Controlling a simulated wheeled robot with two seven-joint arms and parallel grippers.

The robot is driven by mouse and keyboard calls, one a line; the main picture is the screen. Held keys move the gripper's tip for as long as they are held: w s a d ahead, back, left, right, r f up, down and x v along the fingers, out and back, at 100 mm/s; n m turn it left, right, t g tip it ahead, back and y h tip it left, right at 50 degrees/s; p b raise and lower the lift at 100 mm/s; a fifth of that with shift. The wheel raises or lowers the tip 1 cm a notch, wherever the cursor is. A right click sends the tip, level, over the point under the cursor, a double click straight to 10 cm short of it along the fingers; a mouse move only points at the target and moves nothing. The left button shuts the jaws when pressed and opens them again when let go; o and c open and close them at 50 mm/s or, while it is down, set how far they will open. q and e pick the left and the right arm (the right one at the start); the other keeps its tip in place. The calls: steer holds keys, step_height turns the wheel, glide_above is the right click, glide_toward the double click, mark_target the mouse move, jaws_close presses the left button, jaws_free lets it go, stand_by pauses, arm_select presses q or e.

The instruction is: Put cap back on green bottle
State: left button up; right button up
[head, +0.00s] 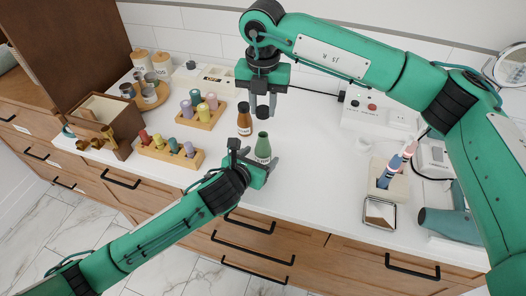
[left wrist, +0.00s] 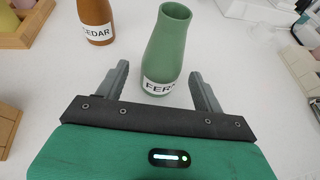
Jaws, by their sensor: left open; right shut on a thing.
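The green bottle (head: 263,147) stands upright on the white counter. The left wrist view shows its label, partly visible as "FER", and its open, uncapped mouth (left wrist: 175,11). My left gripper (head: 255,157) is open and low over the counter. In the left wrist view its fingertips (left wrist: 159,74) lie either side of the bottle's lower part; I cannot tell whether they touch it. My right gripper (head: 262,104) points down above and behind the bottle. It is shut on a small dark thing, probably the cap, mostly hidden by the fingers.
A brown bottle (head: 244,122), labelled "CEDAR", stands close behind and left of the green one. Racks of coloured rollers (head: 171,150) and a wooden box (head: 107,116) are at left. A brush holder (head: 391,184) and hair dryer (head: 447,223) are at right. Counter right of the bottle is clear.

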arm_select(q)
steer(key=shift+x, duration=2.4)
steer(key=shift+c, duration=0.4)
steer(key=shift+s, duration=0.1)
steer(key=c, duration=1.4)
arm_select(e)
glide_above(263, 135)
steer(key=shift+w+f, duration=0.1)
steer(key=shift+f, duration=2.4)
steer(key=shift+f, duration=0.9)
arm_select(q)
jaws_close()
arm_select(e)
steer(key=shift+f, duration=0.6)
